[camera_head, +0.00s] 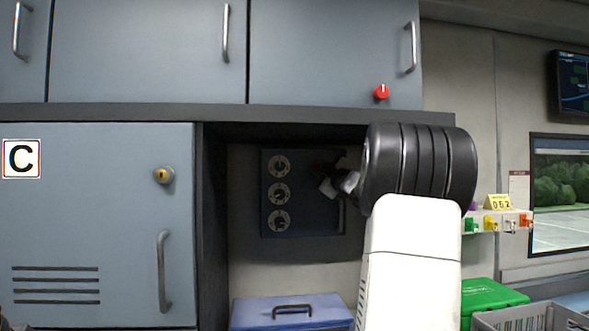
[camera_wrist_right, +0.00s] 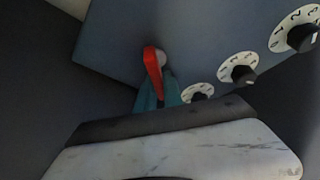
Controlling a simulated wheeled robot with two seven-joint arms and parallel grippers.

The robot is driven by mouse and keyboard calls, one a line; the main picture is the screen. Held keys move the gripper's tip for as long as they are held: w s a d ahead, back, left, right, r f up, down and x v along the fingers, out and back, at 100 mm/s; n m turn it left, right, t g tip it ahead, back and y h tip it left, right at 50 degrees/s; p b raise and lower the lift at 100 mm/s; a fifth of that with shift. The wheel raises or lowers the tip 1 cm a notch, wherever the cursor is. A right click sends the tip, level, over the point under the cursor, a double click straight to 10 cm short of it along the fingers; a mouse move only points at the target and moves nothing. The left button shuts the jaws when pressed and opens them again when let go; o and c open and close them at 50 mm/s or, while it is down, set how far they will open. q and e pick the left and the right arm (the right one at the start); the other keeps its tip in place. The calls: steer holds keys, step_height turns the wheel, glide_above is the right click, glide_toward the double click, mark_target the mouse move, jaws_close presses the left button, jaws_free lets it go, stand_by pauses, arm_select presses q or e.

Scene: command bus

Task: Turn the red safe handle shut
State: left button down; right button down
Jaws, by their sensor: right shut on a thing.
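The safe (camera_head: 310,229) is a dark blue door with a column of dials (camera_head: 279,193), set in the recess under the upper cabinets. In the right wrist view, the red handle (camera_wrist_right: 153,72) sticks out from a round pale hub on the blue door. My right gripper (camera_wrist_right: 160,92) is shut on the red handle, with teal fingers on either side of its lower part. In the head view my right arm (camera_head: 412,265) reaches into the recess and hides most of the handle. My left gripper is not in view.
A locked cabinet marked C (camera_head: 100,225) stands left of the recess. A blue box (camera_head: 290,312) sits below the safe. A green box (camera_head: 487,297) and a grey crate (camera_head: 525,317) are at the lower right. A dark shelf edge (camera_head: 290,114) runs above the recess.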

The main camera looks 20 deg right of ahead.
steer(key=n, duration=0.1)
steer(key=n+g, duration=0.1)
steer(key=n, duration=0.2)
steer(key=shift+a+f+g+y, duration=0.1)
steer(key=shift+f+g+y, duration=0.2)
steer(key=shift+y, duration=0.1)
steer(key=shift+a+f+n+g, duration=0.15)
steer(key=shift+n+g, duration=0.2)
steer(key=shift+n, duration=0.6)
steer(key=shift+d+f+n+g, duration=0.15)
steer(key=shift+n+g, duration=0.2)
steer(key=shift+n, duration=0.6)
steer(key=shift+a, duration=0.1)
steer(key=c, duration=1.5)
jaws_free()
steer(key=s, duration=0.5)
steer(key=s+d, duration=0.1)
steer(key=s, duration=0.1)
steer(key=shift+s+d, duration=0.1)
steer(key=shift+s, duration=0.2)
